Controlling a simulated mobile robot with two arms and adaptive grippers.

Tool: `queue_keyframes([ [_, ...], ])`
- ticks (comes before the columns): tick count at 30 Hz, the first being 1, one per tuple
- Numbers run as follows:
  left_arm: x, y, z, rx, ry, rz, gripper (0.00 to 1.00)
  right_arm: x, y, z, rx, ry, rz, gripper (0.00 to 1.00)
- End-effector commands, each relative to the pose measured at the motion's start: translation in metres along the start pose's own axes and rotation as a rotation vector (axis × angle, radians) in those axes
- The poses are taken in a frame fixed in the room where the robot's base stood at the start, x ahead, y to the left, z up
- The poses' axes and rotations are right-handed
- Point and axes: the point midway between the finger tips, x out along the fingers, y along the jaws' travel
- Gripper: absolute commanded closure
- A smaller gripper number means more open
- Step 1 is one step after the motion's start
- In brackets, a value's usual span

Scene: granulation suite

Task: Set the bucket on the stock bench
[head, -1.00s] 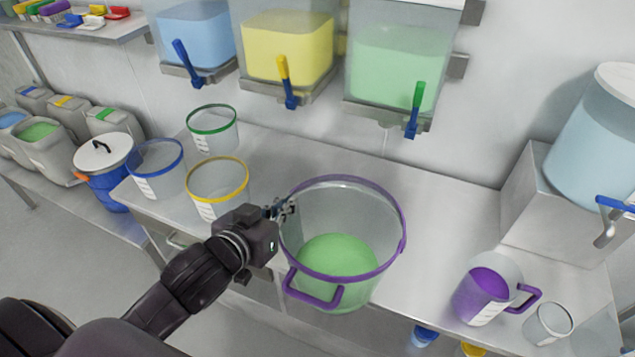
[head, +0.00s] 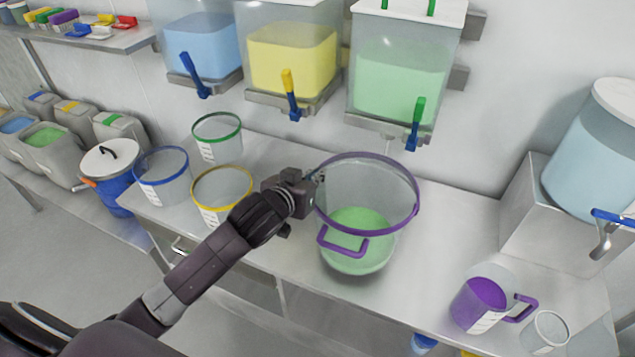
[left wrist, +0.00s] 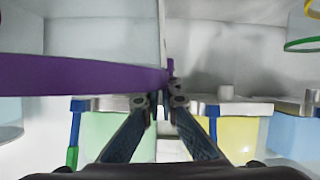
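The clear bucket (head: 370,215) with a purple rim, a purple front handle and green contents is upright over the bench (head: 440,255) in the head view. Whether its base touches the bench top I cannot tell. My left gripper (head: 318,180) is at the bucket's left rim. In the left wrist view the purple rim (left wrist: 85,75) runs in from the left to the fingertips (left wrist: 160,100), which are closed on it. My right gripper is in neither view.
Clear containers with green (head: 218,138), blue (head: 162,178) and yellow (head: 222,190) rims stand left of the bucket. A purple-filled jug (head: 480,303) and a small beaker (head: 545,332) stand at right. Dispensers with taps (head: 404,85) hang above. Bench between bucket and jug is clear.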

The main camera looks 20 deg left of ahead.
Motion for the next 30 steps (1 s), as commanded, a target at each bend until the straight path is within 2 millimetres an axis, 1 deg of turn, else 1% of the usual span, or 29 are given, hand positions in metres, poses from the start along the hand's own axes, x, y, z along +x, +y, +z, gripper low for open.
queue_keyframes([
  [1, 0.002, 0.001, -0.007, -0.004, 0.009, 0.003, 1.0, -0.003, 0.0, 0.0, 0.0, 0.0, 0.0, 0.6],
  [3, 0.004, 0.001, 0.002, -0.005, 0.005, 0.003, 1.0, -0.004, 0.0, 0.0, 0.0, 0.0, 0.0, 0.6],
  [12, 0.014, -0.002, 0.024, -0.005, 0.007, 0.003, 1.0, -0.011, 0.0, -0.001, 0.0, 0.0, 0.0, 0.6],
  [25, 0.017, -0.002, 0.03, -0.005, 0.009, 0.004, 1.0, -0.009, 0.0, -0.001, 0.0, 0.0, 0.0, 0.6],
  [26, 0.017, -0.003, 0.033, -0.001, 0.001, 0.001, 0.95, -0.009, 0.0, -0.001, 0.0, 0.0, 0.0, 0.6],
  [30, 0.017, -0.003, 0.033, -0.001, 0.001, 0.0, 0.8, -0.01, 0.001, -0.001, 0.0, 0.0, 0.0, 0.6],
])
